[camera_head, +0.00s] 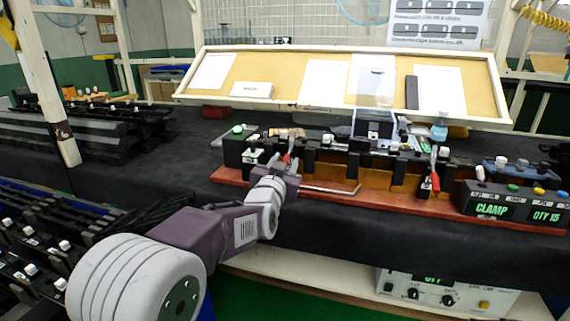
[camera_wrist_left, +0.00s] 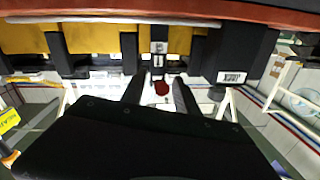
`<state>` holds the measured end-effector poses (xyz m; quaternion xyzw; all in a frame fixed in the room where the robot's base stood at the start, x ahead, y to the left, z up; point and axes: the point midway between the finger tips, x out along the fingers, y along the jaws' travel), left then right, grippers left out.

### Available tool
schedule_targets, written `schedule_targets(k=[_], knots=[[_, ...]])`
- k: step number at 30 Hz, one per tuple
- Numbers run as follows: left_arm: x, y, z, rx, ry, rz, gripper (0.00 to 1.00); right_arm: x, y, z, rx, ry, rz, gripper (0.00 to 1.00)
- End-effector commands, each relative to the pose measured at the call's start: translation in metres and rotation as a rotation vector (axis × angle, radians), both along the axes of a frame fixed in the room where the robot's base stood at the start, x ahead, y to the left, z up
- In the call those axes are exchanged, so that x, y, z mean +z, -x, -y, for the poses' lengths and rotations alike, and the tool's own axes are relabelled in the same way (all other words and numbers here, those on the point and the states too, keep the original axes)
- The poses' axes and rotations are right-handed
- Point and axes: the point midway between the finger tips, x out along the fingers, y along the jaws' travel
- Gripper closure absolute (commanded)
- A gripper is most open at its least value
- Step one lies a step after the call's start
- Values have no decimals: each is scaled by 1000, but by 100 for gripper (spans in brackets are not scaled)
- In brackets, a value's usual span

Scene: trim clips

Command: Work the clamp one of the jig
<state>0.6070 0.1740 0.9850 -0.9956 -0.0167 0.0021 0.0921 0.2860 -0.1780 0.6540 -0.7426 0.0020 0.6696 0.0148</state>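The jig stands on a red-brown base board (camera_head: 385,200), with black blocks and yellow-orange panels. A clamp with a red handle (camera_head: 288,157) is at its left part, partly hidden by my left gripper (camera_head: 289,172). A second red-handled clamp (camera_head: 435,183) is at the right part. In the left wrist view, two dark fingers of my left gripper (camera_wrist_left: 158,92) stand apart with the red handle end (camera_wrist_left: 162,88) in the gap between them. I see space on both sides of it. A metal clamp part (camera_wrist_left: 158,48) shows above it. My right gripper is not in view.
A black control box (camera_head: 510,205) reading CLAMP and QTY 15 stands at the right end. A green-buttoned box (camera_head: 238,146) stands at the left end. A pale rod (camera_head: 332,189) lies along the board's front. The dark table (camera_head: 370,235) is clear in front.

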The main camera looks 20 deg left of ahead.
Motion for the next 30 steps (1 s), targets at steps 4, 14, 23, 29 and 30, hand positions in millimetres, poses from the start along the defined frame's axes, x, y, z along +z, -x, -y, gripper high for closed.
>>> schedule_targets(k=[4, 14, 23, 29, 30], knots=[[0, 0, 0, 0, 0, 0, 94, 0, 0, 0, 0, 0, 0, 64], [0, 0, 0, 0, 0, 0, 100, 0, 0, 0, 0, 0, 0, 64], [0, 0, 0, 0, 0, 0, 100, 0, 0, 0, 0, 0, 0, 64], [0, 0, 0, 0, 0, 0, 100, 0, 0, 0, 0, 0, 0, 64], [0, 0, 0, 0, 0, 0, 100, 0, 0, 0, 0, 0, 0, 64]])
